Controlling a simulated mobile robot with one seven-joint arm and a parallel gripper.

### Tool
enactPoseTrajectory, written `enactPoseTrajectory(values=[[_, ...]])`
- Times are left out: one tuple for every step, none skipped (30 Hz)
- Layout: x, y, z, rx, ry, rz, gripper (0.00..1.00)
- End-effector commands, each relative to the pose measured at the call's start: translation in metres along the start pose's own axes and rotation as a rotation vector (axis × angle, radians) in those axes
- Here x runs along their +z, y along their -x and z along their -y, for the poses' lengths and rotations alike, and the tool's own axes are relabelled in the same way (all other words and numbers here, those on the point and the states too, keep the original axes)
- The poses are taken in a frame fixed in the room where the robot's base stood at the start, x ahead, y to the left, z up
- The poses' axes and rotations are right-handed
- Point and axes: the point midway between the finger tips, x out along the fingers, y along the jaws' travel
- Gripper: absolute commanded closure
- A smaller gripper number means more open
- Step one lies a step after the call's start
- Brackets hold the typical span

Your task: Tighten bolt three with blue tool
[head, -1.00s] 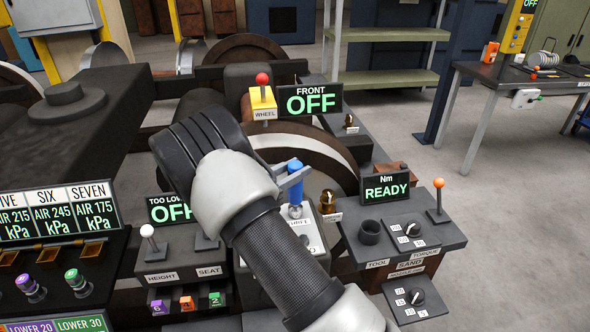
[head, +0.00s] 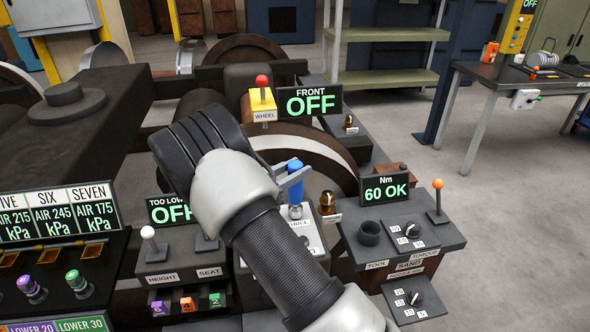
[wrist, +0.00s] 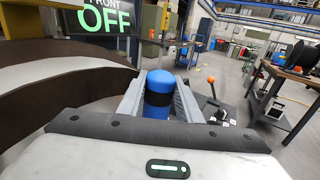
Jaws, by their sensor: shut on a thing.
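The blue tool (head: 296,184) is a blue cylinder with a dark band, standing upright on a light-topped panel. My gripper (head: 290,180) is shut on it; in the wrist view the blue tool (wrist: 159,95) sits between the two grey fingers. The Nm display (head: 386,188) reads "60 OK" in green. Below it are the empty round tool holder (head: 370,233) and the torque dial (head: 411,230). A brass bolt head (head: 327,201) stands just right of the blue tool.
A lever with an orange ball (head: 438,184) stands on the right console. A yellow wheel block with a red knob (head: 262,98) and the "FRONT OFF" display (head: 309,101) lie behind. A height lever (head: 148,233) stands left. Open floor is at the right.

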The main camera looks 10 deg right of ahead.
Motion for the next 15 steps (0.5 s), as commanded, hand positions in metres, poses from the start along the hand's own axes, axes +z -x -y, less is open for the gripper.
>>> enactPoseTrajectory(values=[[0.008, 0.0, 0.0, 0.0, -0.002, 0.003, 0.99], [0.01, 0.0, 0.0, 0.0, -0.003, 0.003, 0.99], [0.012, 0.0, 0.0, 0.0, -0.003, 0.004, 0.99], [0.014, 0.0, 0.0, 0.0, -0.003, 0.004, 0.99], [0.016, 0.0, -0.001, 0.0, -0.003, 0.004, 0.99], [0.019, 0.0, -0.001, 0.0, -0.003, 0.004, 0.99], [0.021, 0.0, -0.001, 0.0, -0.003, 0.004, 0.99], [0.022, 0.0, -0.001, 0.0, -0.003, 0.005, 0.99], [0.025, 0.0, -0.001, 0.0, -0.004, 0.005, 0.99], [0.027, 0.0, -0.001, 0.0, -0.004, 0.005, 0.99], [0.028, 0.0, -0.001, 0.0, -0.004, 0.005, 0.99], [0.031, 0.0, -0.001, 0.0, -0.004, 0.005, 0.99], [0.033, 0.0, -0.001, 0.0, -0.004, 0.005, 0.99], [0.034, 0.0, -0.001, 0.0, -0.004, 0.005, 0.99], [0.037, 0.0, -0.001, 0.0, -0.004, 0.005, 0.99]])
